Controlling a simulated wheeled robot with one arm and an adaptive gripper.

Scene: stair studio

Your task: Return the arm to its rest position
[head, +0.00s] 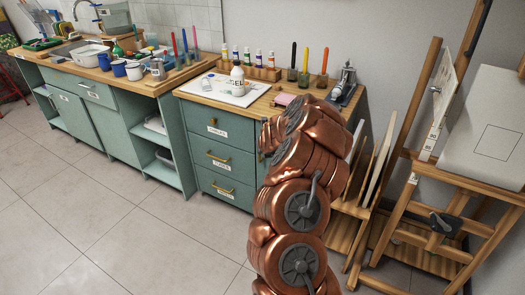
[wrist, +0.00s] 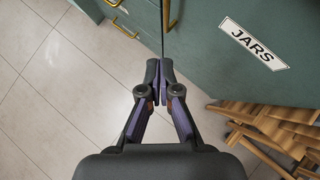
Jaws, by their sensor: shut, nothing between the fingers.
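My gripper (wrist: 159,72) shows in the wrist view with its two dark fingers together and nothing between them. In the head view my copper-coloured arm (head: 300,205) rises in front of the cabinet's right side. My gripper is hidden behind the arm there.
The green drawer cabinet (head: 222,160) has bottles, paint and brushes on top. A wooden rack (head: 350,225) with panels stands to its right, then an easel (head: 415,165) with a canvas. A sink counter (head: 110,75) is at the left. The tiled floor (head: 110,225) is clear.

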